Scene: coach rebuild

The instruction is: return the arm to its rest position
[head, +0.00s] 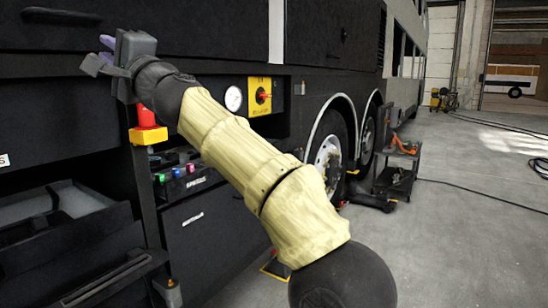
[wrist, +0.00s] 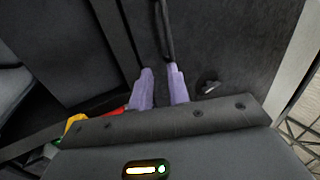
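My arm, in a pale yellow sleeve, reaches up and to the left across the head view, beside the dark side of the coach (head: 210,45). My gripper (head: 106,50) is at its end, high at the upper left, close in front of the dark panels. In the wrist view its two purple fingers (wrist: 160,70) stand apart with a narrow gap. I see nothing held between them. A thin dark strip lies beyond the fingertips, and I cannot tell whether it touches the right one.
A red knob on a yellow block (head: 147,133) is just below my gripper. A gauge (head: 233,99) and yellow switch panel (head: 260,97) are right of the forearm. Open drawers (head: 60,235) jut out lower left. A tool cart (head: 398,170) stands right; the floor beyond is mostly clear.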

